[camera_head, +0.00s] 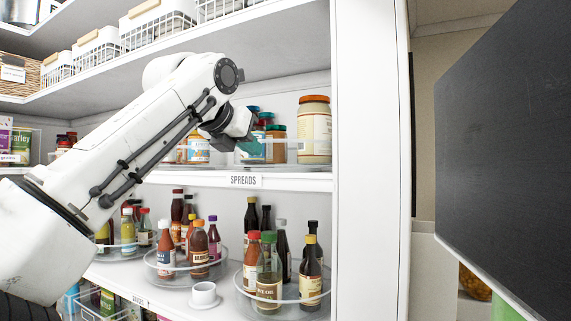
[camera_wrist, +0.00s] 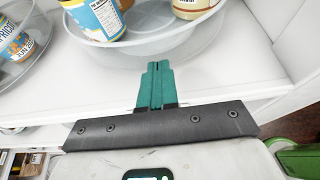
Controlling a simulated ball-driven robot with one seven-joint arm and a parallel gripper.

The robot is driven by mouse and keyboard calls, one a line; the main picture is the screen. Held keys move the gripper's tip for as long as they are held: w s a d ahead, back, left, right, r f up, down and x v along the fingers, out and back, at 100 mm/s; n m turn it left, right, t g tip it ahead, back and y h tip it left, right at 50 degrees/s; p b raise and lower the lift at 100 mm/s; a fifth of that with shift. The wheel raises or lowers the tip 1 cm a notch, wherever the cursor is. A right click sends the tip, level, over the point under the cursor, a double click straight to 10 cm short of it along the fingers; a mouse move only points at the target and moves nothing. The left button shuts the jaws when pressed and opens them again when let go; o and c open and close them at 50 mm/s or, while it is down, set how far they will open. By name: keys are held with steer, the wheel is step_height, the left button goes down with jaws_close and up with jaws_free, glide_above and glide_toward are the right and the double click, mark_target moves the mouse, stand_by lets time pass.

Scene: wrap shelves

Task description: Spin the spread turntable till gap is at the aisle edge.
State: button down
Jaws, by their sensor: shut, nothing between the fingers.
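The spreads turntable (camera_head: 287,165) is a clear, low-walled round tray on the shelf marked SPREADS. In the head view it carries a large cream jar with an orange lid (camera_head: 314,130) at right and smaller jars at left, partly behind my gripper. In the wrist view the turntable (camera_wrist: 150,45) is cut off at the top. A bare stretch of its floor shows between a blue-labelled jar (camera_wrist: 95,18) and a cream jar (camera_wrist: 192,8). My gripper (camera_wrist: 157,68) has its teal fingers together and empty, tips at the near rim; I cannot tell whether they touch it.
A second turntable (camera_wrist: 35,50) with jars stands close at left. The white shelf edge (camera_wrist: 230,110) lies beneath my fingers. A white upright panel (camera_head: 365,160) bounds the shelf at right. Sauce bottles on turntables (camera_head: 187,272) and a white cup (camera_head: 204,294) stand on the shelf below.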

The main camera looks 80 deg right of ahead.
steer(key=shift+s+d, duration=0.15)
steer(key=shift+d, duration=0.8)
steer(key=shift+w+p, duration=0.5)
steer(key=shift+w, duration=0.25)
steer(key=shift+w+d+p, duration=0.35)
steer(key=shift+w+p, duration=0.05)
steer(key=shift+w, duration=0.25)
steer(key=shift+a, duration=0.15)
steer(key=a, duration=0.1)
steer(key=w+a, duration=0.1)
steer(key=a, duration=0.1)
stand_by(0.4)
